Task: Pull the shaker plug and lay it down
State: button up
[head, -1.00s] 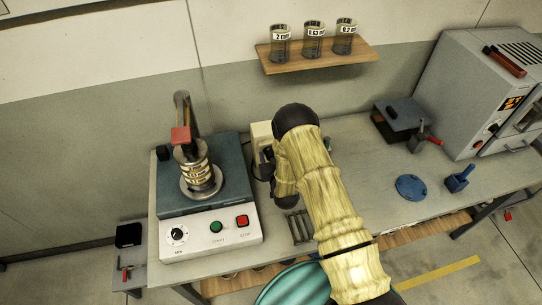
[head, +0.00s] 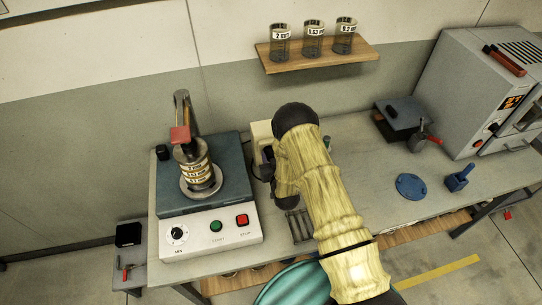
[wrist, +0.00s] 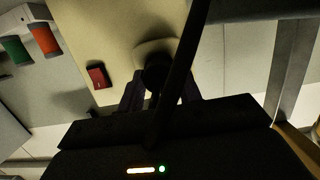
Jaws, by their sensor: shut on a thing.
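The black shaker plug (wrist: 156,72) is in the wrist view, against a pale round socket (wrist: 155,47) on a cream box (wrist: 118,25). My gripper (wrist: 160,90) is shut on the plug, its dark fingers on either side. I cannot tell whether the plug's pins are in the socket. A black cord (wrist: 182,65) crosses in front of the plug. In the head view my gripper (head: 264,170) is beside the cream box (head: 261,130), and my arm hides part of the box. The shaker (head: 205,200) stands to the left with a sieve stack on it.
A red switch (wrist: 97,76) is on the cream box. A dark ribbed rack (head: 300,225) lies close to my arm. A blue disc (head: 412,187) and a blue scoop (head: 459,179) lie to the right. Bare bench shows between my arm and the blue disc.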

jog(key=shift+f+p+v, duration=0.1)
jog(key=shift+f+v, duration=0.05)
jog(key=shift+v, duration=0.75)
jog(key=shift+f+p+v, duration=0.1)
jog(key=shift+f+v, duration=0.1)
jog(key=shift+v, duration=0.65)
jog(key=shift+f+p+v, duration=0.1)
jog(key=shift+f+v, duration=0.05)
jog(key=shift+v, duration=0.75)
jog(key=shift+s, duration=0.1)
jog(key=s+d+m+h+b, duration=0.1)
jog(key=d+h+b, duration=0.1)
jog(key=d, duration=0.6)
jog(key=s+d+f+m+h+b, duration=0.1)
jog(key=d+b, duration=0.3)
jog(key=d, duration=0.4)
jog(key=shift+s+m+t+h, duration=0.3)
jog(key=shift+s+m+h, duration=0.3)
jog(key=shift+h, duration=0.1)
jog(key=shift+d+f, duration=0.1)
jog(key=shift+d, duration=0.05)
